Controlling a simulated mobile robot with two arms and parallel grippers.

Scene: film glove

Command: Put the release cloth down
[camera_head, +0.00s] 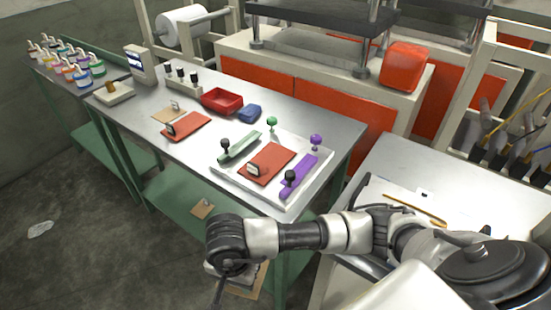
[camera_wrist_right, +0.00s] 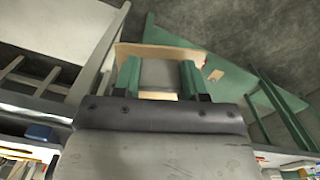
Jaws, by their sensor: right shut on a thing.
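My right gripper (camera_head: 232,268) hangs low at the front of the steel table, its fingers mostly hidden behind my wrist in the head view. In the right wrist view my right gripper (camera_wrist_right: 160,82) is shut on a flat tan sheet, which looks like the release cloth (camera_wrist_right: 160,50). A tan edge of the cloth (camera_head: 262,279) shows beside the wrist in the head view. The cloth is beyond the table's front edge, and I cannot tell whether it touches anything below. My left gripper is not in view.
The steel table (camera_head: 340,135) bears a white tray (camera_head: 285,203) with purple and green tools, an orange-red sheet (camera_head: 186,126) and a red bin (camera_head: 222,99). A small tan card (camera_head: 203,208) lies on the green lower shelf (camera_head: 165,190). A second bench (camera_head: 400,165) stands at the right.

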